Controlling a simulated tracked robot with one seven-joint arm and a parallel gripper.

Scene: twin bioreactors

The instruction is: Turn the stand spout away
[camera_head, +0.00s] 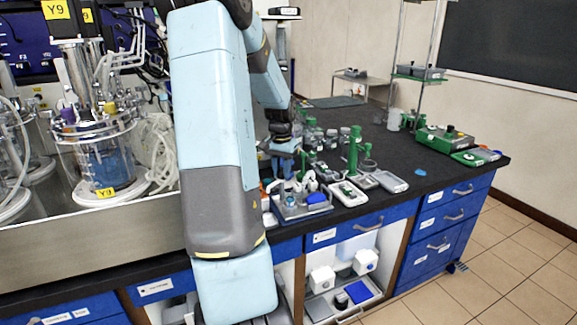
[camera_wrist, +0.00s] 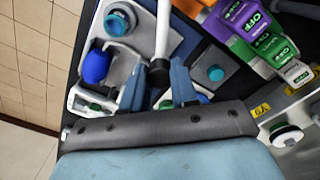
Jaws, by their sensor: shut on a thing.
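The stand spout seems to be the pale tube (camera_wrist: 163,28) that runs down from the top of the wrist view to a dark end piece. My gripper (camera_wrist: 158,82) has its blue fingers on either side of this dark end and is shut on it. In the head view my gripper (camera_head: 286,163) is small, above the back of a blue-grey tray (camera_head: 290,214) on the bench. My arm covers part of the bench there, and the spout cannot be made out clearly in that view.
A bioreactor vessel (camera_head: 105,160) marked Y9 stands left of my arm. Teal-capped pieces (camera_wrist: 117,22) and a blue bulb (camera_wrist: 96,66) lie close to my fingers. Purple and green units marked OFF (camera_wrist: 243,28) are at the right. Green stands (camera_head: 354,150) stand farther along the black bench.

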